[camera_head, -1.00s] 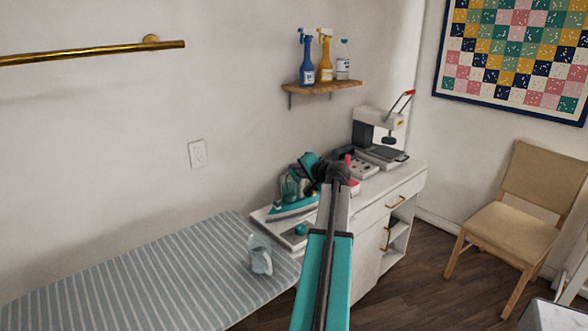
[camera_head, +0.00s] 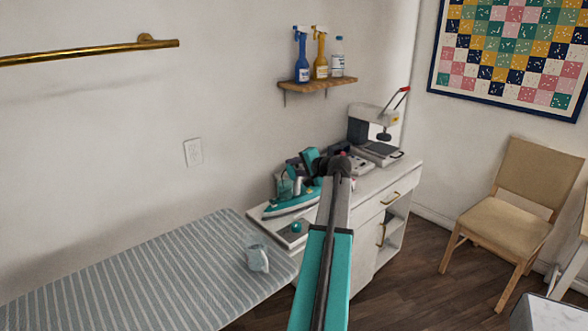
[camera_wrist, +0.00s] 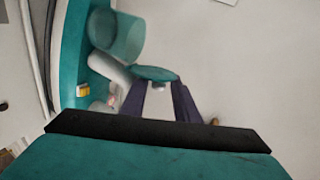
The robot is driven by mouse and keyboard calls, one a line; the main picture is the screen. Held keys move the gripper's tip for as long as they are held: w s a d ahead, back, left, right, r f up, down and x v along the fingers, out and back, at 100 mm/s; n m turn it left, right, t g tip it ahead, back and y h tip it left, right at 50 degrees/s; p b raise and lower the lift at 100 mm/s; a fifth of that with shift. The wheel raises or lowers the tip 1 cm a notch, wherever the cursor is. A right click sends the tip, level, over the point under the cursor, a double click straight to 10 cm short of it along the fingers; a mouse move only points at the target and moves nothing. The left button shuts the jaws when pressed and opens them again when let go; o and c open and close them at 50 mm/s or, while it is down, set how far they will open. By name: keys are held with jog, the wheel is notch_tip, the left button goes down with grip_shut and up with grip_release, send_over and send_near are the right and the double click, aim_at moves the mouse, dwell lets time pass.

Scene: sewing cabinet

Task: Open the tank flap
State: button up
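The teal and white iron (camera_head: 290,204) sits on the white cabinet by the end of the ironing board. Its translucent teal tank (camera_wrist: 117,38) shows large in the wrist view. A teal oval piece, seemingly the tank flap (camera_wrist: 155,74), lies at my gripper's tips (camera_wrist: 163,84). The two dark fingers are apart with a narrow gap, and the flap is at or just beyond their ends. Whether they touch it, and whether it is raised, I cannot tell. In the head view my arm partly hides the iron, and the fingertips are not clear.
The striped ironing board (camera_head: 150,275) holds a small pale cup (camera_head: 257,258). Behind my arm, a white press (camera_head: 372,140) with a red handle stands on the cabinet (camera_head: 398,176). A wall shelf (camera_head: 318,85) carries bottles. A chair (camera_head: 503,205) stands right, with open floor before it.

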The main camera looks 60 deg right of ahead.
jog(key=shift+a+f, duration=0.15)
jog(key=shift+f, duration=0.05)
dwell(0.4)
